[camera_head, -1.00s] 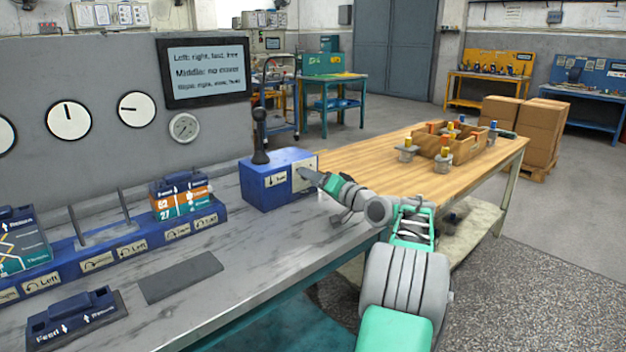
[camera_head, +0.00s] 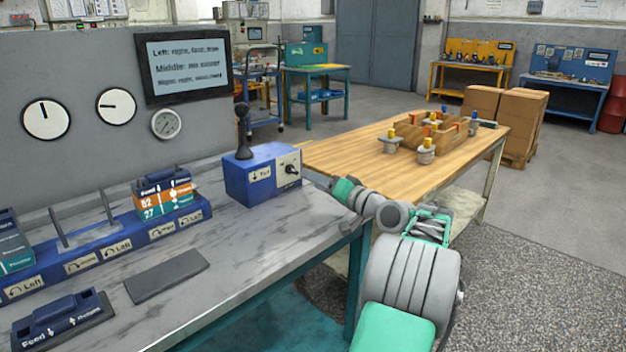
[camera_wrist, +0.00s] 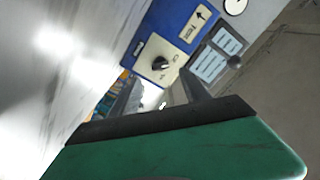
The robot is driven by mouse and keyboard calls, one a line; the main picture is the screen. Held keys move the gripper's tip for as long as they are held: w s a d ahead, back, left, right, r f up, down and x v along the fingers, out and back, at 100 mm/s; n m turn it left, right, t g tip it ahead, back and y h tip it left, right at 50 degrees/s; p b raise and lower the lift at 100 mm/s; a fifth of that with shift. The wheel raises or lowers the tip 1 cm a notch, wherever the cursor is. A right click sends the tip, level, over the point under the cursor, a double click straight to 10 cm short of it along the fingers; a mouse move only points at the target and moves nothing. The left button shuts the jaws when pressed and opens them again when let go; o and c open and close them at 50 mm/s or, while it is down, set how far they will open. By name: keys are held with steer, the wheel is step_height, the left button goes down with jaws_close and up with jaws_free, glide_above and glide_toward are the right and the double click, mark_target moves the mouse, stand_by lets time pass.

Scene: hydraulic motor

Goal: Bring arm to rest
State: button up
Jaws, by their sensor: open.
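My arm reaches over the right end of the grey workbench (camera_head: 225,245) in the head view. My gripper (camera_wrist: 163,92) is open and empty in the wrist view, its two dark fingers apart. A blue control box (camera_head: 250,182) with a black lever (camera_head: 243,135) stands on the bench. Its pale front plate carries a black knob (camera_head: 291,169), which also shows in the wrist view (camera_wrist: 160,63) beyond the fingers. The gripper is apart from the knob, to the right of the box.
A blue rack (camera_head: 130,245) with labelled blocks lies along the bench back; a dark plate (camera_head: 167,275) lies in front. A wooden table (camera_head: 350,150) with a wooden tray of parts (camera_head: 432,139) stands behind my arm. Open floor (camera_head: 540,260) lies to the right.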

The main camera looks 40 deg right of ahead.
steer(key=w+a+r+g+p, duration=0.1)
steer(key=w+a+p, duration=0.1)
steer(key=a, duration=0.1)
steer(key=w+a+r+n+g+p, duration=0.1)
steer(key=w+a+r+p, duration=0.1)
steer(key=a, duration=0.2)
steer(key=w+a+r+n+g+y+p, duration=0.1)
steer(key=a+p, duration=0.2)
steer(key=a, duration=0.1)
steer(key=shift+w+r, duration=0.3)
steer(key=shift+w, duration=0.1)
steer(key=s+a+r+n+g+p, duration=0.25)
steer(key=a+p, duration=0.35)
steer(key=a, duration=0.5)
steer(key=s+a+r+n+g+p, duration=0.15)
steer(key=a+g+p, duration=0.35)
steer(key=a, duration=0.5)
steer(key=s+a+n+g+p, duration=0.1)
steer(key=s+a+p, duration=0.4)
steer(key=s, duration=0.5)
steer(key=s+a+n+g+h+p, duration=0.1)
steer(key=s+a+g+p, duration=0.2)
steer(key=s, duration=0.7)
steer(key=a+p, duration=0.2)
steer(key=shift+s+r+n+h+p, duration=0.25)
steer(key=shift+r+n+h+p, duration=0.05)
steer(key=shift+r+n+p, duration=0.1)
